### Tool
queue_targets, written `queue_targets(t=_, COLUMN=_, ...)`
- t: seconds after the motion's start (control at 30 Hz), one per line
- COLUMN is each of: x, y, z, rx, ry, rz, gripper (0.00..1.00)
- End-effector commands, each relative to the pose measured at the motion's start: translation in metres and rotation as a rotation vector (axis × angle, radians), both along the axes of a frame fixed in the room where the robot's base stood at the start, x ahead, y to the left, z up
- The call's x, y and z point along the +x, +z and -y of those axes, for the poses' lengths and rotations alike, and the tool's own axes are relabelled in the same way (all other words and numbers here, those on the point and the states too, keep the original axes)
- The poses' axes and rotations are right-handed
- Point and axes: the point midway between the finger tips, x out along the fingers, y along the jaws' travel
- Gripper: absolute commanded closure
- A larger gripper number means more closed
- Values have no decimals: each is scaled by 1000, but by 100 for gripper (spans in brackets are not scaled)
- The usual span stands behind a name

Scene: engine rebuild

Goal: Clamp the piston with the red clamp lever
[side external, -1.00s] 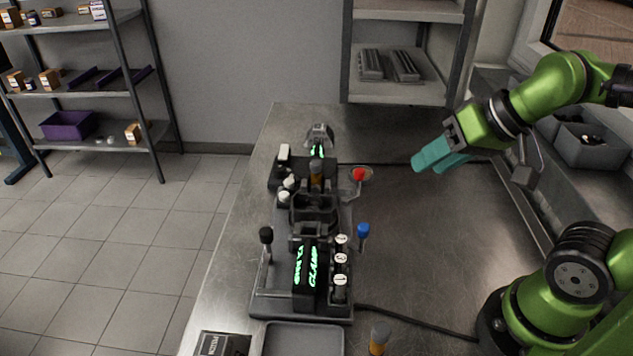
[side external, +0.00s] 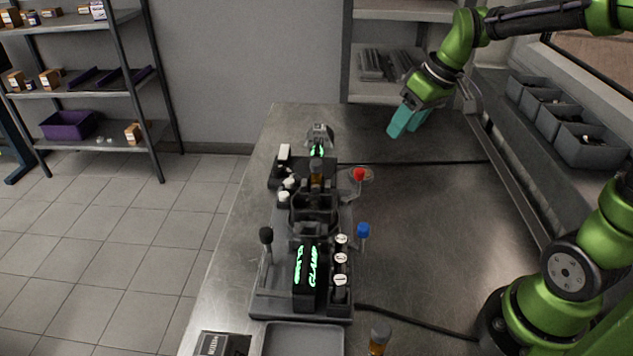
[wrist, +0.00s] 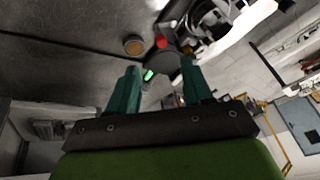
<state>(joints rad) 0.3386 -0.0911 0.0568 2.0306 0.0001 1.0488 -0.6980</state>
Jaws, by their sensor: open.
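The red clamp lever knob (side external: 359,174) stands at the right side of the dark clamping fixture (side external: 262,300). A red knob also shows in the wrist view (wrist: 161,41), ahead of the fingertips. A grey and amber cylinder (side external: 316,172), possibly the piston, stands upright in the fixture to the left of the red knob. My gripper (side external: 403,128) has teal fingers, open and empty. It is above the back right of the table, beyond and to the right of the red knob, clear of it. The fingers also show in the wrist view (wrist: 159,72).
A blue-topped lever (side external: 363,231) and a black-topped lever (side external: 266,236) stand at the fixture's sides. A similar grey and amber cylinder (side external: 379,338) and a grey tray (side external: 303,340) are at the front. A cable crosses the table behind. The table's right side is mostly clear.

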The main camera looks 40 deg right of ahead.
Motion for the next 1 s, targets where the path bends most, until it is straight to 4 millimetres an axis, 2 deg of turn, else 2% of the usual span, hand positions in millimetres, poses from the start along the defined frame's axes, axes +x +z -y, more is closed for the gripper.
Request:
queue_targets(t=0.03, x=11, y=-1, z=8, rx=-19, ry=75, rz=-2, gripper=50)
queue_targets(t=0.1, x=21, y=3, z=10, rx=-51, ry=187, rz=14, gripper=50)
queue_targets(t=0.2, x=26, y=12, z=8, rx=-90, ry=304, rz=42, gripper=50)
queue_targets(t=0.37, x=25, y=8, z=6, rx=-111, ry=376, rz=47, gripper=50)
queue_targets(t=0.47, x=29, y=-1, z=5, rx=-111, ry=380, rz=46, gripper=50)
queue_targets(t=1.0, x=68, y=-106, z=-12, rx=-109, ry=378, rz=43, gripper=50)
